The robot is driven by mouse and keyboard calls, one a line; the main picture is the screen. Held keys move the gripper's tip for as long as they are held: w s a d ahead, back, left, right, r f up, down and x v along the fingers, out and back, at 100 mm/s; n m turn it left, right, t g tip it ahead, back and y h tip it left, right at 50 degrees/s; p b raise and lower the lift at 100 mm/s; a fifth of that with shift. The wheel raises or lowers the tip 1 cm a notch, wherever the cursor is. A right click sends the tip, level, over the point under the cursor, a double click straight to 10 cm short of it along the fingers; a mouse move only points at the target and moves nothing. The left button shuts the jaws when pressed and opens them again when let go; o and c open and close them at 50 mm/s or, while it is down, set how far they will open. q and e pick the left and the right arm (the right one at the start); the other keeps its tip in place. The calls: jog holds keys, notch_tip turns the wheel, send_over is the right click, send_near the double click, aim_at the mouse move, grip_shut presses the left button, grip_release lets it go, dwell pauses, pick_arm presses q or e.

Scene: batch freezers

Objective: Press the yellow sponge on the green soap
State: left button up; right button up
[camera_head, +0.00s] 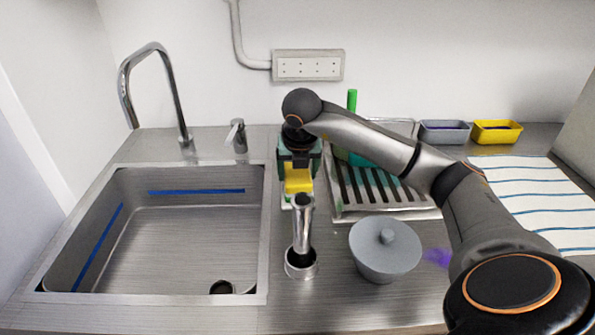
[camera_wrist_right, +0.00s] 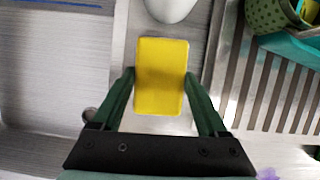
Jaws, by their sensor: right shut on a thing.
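The yellow sponge (camera_head: 298,182) is held between the fingers of my right gripper (camera_wrist_right: 158,88). In the right wrist view the sponge (camera_wrist_right: 161,72) is an upright yellow rectangle, with a dark green finger against each long side. In the head view the gripper points down over the counter strip between sink and drying rack. I cannot make out the green soap in either view; it may be hidden behind the gripper or sponge. I cannot tell whether the sponge touches anything below. My left gripper is not in view.
A metal post (camera_head: 303,225) stands just in front of the sponge. The sink (camera_head: 160,235) lies left and the drying rack (camera_head: 385,190) right. A grey lidded bowl (camera_head: 385,250) is nearer. A white rounded object (camera_wrist_right: 170,8) lies beyond the sponge. A dotted green cup (camera_wrist_right: 270,30) stands right.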

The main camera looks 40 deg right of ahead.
aim_at(297, 174)
jog(key=shift+f+b, duration=0.5)
jog(key=shift+f, duration=0.1)
dwell(1.3)
jog(key=shift+r, duration=0.1)
jog(key=shift+r+p, duration=2.65)
jog(key=shift+r, duration=0.9)
jog(key=shift+f, duration=0.1)
